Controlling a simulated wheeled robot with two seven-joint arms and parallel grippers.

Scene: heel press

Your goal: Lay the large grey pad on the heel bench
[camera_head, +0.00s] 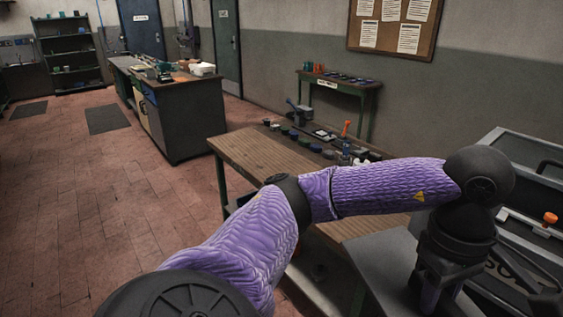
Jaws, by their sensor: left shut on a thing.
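My left arm comes in from the bottom left in purple sleeves and bends down at the wrist on the right. My left gripper (436,285) points down there, over a grey flat top, close to the picture's bottom edge. A small green-legged bench (368,86) with a label and several small items stands against the back wall. I cannot read its label or tell whether it is the heel bench. My right gripper is out of view.
A wooden bench (248,152) carries a row of small round items along its back. A grey machine (525,150) with an orange knob (550,218) stands at the right. A dark workbench (190,120) stands further back. The brick floor at left is open.

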